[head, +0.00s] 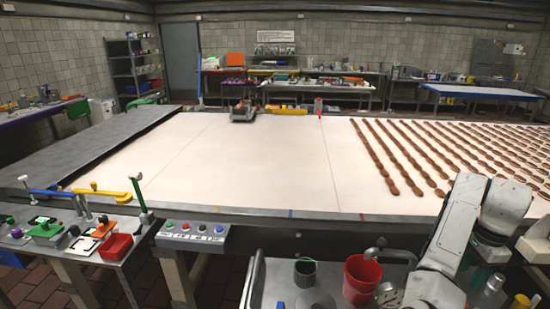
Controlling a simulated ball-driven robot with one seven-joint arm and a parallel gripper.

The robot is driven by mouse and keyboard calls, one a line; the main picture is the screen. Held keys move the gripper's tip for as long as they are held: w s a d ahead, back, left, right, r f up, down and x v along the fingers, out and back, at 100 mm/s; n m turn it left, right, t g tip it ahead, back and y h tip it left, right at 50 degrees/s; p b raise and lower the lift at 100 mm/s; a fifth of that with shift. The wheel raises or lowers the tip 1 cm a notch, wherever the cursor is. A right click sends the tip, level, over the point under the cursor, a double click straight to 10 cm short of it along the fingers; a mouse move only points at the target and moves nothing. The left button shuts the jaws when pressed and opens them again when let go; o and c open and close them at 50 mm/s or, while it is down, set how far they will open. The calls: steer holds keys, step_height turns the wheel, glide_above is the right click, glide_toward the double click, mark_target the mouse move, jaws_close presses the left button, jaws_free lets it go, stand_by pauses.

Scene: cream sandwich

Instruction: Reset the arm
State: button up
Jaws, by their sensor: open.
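My arm shows at the lower right in the head view, its pale links bent over the front edge of the conveyor and the cart. The arm runs down toward the bottom of the picture.
A wide pale conveyor belt (258,160) carries many rows of brown biscuits (400,160) on its right; its middle and left are bare. A cart holds a red bucket (361,280) and a dark cup (305,272). A button panel (194,232) and tool table stand at left.

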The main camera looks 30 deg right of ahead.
steer(key=a+f+n, duration=0.1)
steer(key=f, duration=0.1)
steer(key=s+a+f+n+h, duration=0.1)
steer(key=a+f+n, duration=0.2)
steer(key=a+f, duration=0.1)
steer(key=shift+s+f+n+g+h+b, duration=0.25)
steer(key=shift+s+n+g+h+b, duration=0.05)
steer(key=shift+s+n+h+b, duration=0.1)
steer(key=s+a+f+n, duration=0.3)
steer(key=a+n, duration=0.3)
steer(key=a, duration=0.4)
steer(key=s+a+f+n+t+y+b, duration=0.1)
steer(key=s+a+f+n, duration=0.3)
steer(key=a, duration=0.6)
steer(key=s+a+f+n, duration=0.4)
steer(key=a+n, duration=0.4)
steer(key=a, duration=0.2)
steer(key=shift+s+a+f+t+y, duration=0.15)
steer(key=shift+f+t+y, duration=0.15)
steer(key=shift+f, duration=0.15)
